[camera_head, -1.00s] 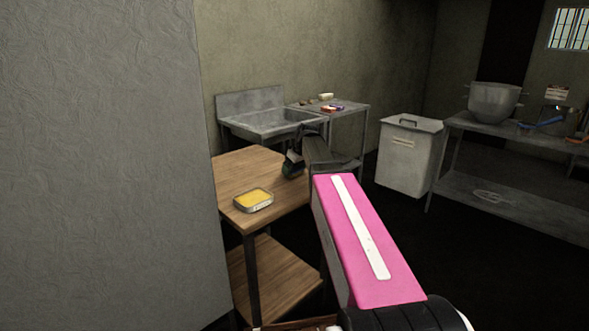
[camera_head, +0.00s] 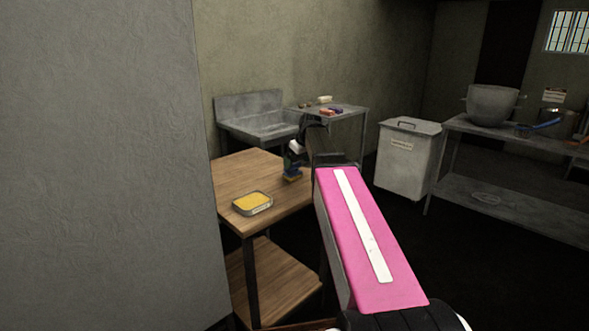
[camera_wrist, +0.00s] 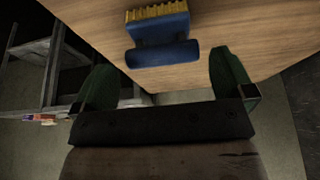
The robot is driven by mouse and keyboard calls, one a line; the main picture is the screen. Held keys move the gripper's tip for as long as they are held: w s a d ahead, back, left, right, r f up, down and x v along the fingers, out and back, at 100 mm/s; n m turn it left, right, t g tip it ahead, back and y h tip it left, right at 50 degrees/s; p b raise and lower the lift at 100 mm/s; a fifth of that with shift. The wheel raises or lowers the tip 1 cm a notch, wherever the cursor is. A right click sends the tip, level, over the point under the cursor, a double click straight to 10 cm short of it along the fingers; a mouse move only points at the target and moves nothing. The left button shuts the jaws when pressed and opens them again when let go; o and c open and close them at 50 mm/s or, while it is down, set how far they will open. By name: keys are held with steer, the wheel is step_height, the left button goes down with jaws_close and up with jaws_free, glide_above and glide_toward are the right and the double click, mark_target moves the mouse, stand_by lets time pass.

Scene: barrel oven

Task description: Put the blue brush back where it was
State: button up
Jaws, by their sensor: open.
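The blue brush (camera_head: 292,173) stands near the right edge of the wooden table (camera_head: 245,165), with its yellow bristles down on the tabletop. In the wrist view the blue brush (camera_wrist: 160,36) has its handle towards me and its bristles away from me. My gripper (camera_wrist: 161,62) is open, its two green fingers spread wide on either side of the handle's near end and apart from it. In the head view my gripper (camera_head: 293,160) is just above the brush and small, partly hidden by my arm.
A metal tin (camera_head: 265,208) with yellow contents sits on the table's front part. Behind are a sink (camera_head: 255,120) and a small metal table (camera_head: 350,110) with small items. A lidded bin (camera_head: 405,155) and a metal bench (camera_head: 460,125) stand right. A wall (camera_head: 100,160) blocks the left.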

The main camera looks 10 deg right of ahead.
steer(key=v, duration=0.6)
steer(key=shift+r, duration=0.1)
